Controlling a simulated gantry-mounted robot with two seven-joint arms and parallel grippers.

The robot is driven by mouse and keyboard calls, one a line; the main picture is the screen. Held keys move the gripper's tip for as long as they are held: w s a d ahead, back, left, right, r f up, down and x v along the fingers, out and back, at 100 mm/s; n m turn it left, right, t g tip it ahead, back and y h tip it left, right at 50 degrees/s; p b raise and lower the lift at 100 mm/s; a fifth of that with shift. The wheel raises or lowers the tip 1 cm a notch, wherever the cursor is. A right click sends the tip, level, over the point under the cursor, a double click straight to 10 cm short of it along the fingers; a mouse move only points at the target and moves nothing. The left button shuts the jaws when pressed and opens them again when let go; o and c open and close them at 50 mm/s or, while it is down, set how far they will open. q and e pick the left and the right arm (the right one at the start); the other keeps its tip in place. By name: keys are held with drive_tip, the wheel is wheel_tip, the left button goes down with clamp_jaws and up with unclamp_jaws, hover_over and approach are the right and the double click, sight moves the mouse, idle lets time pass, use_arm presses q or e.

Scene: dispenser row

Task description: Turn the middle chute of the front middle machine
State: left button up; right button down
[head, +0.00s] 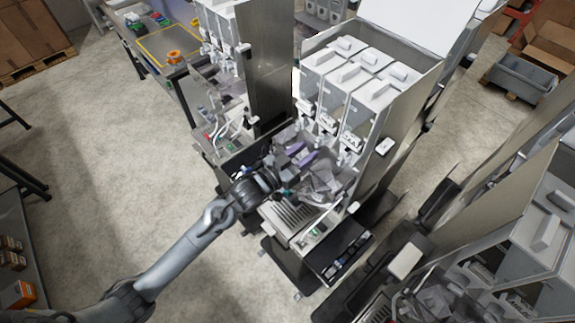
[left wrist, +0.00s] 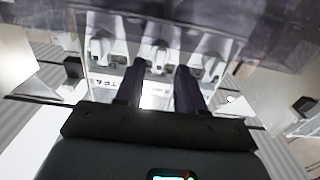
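The front middle machine (head: 372,118) has clear bins with white lids and a row of white chutes below them. Its middle chute (head: 327,122) shows in the head view, and also in the left wrist view (left wrist: 158,58), with one chute (left wrist: 101,48) to the left and another (left wrist: 212,66) to the right. My left gripper (head: 298,153) is in front of the machine below the chutes. In the left wrist view its two dark purple fingers (left wrist: 160,72) are apart, with the middle chute between their tips. I cannot tell whether they touch it. My right gripper is not in view.
A similar machine (head: 225,35) stands close on the left, and another (head: 510,250) at lower right. A metal panel (head: 270,65) rises between the machines. A slatted tray (head: 292,214) lies below my gripper. Open floor (head: 110,150) is on the left.

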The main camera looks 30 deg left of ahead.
use_arm(q)
drive_tip(key=b+v, duration=0.2)
drive_tip(key=v, duration=0.5)
drive_tip(key=shift+s+a, duration=0.2)
drive_tip(key=shift+s, duration=0.15)
drive_tip(key=s+f+g+y, duration=0.2)
drive_tip(key=s+f+g, duration=0.2)
drive_tip(key=s, duration=0.4)
drive_tip(key=s+f+n+g+y, duration=0.1)
drive_tip(key=s+f+g+y, duration=0.1)
drive_tip(key=s+f+g, duration=0.3)
drive_tip(key=s+f+n+g+y, duration=0.1)
drive_tip(key=s+f+g, duration=0.3)
drive_tip(key=s, duration=0.7)
drive_tip(key=shift+s+f+y+p, duration=0.25)
drive_tip(key=shift+f+y+p, duration=0.05)
drive_tip(key=shift+y+p, duration=0.2)
drive_tip(key=shift+c, duration=0.4)
